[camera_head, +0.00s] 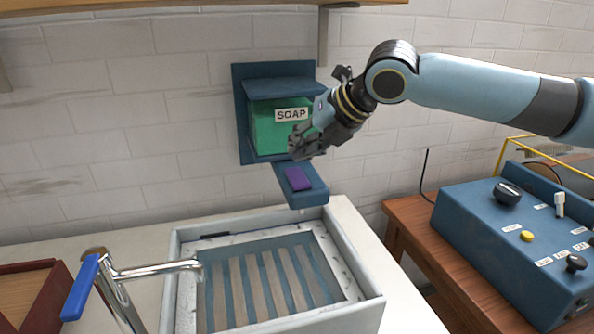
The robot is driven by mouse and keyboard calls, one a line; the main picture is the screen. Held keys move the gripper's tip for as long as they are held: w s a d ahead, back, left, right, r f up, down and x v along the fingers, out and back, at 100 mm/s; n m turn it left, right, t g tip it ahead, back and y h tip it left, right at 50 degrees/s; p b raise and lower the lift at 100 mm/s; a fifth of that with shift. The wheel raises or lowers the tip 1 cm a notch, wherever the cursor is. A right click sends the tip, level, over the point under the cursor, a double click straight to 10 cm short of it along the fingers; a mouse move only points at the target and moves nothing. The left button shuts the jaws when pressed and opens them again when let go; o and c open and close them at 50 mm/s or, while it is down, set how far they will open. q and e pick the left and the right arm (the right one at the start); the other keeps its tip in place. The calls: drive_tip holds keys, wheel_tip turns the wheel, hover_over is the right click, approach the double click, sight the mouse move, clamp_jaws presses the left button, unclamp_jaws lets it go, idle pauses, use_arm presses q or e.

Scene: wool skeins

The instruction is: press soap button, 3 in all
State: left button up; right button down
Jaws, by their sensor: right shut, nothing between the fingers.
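The soap dispenser (266,132) is a blue wall unit with a green body and a SOAP label. A blue ledge (313,198) juts out from its lower edge and carries a purple button (298,180). My right gripper (300,150) is shut and empty, in front of the dispenser's lower right part and above the button. It hides part of the green body. A gap shows between the fingertips and the button in this view. My left gripper is not in view.
A white sink (365,312) with a striped bottom lies below the dispenser. A chrome tap (157,268) with a blue handle stands at its left. A blue control box (480,235) sits on a wooden table at right. A shelf bracket (323,35) hangs above.

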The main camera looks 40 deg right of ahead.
sight(299, 175)
wheel_tip(299, 175, up, 3)
drive_tip(key=shift+r+p, duration=0.2)
drive_tip(key=shift+p, duration=0.85)
drive_tip(key=shift+f, duration=0.1)
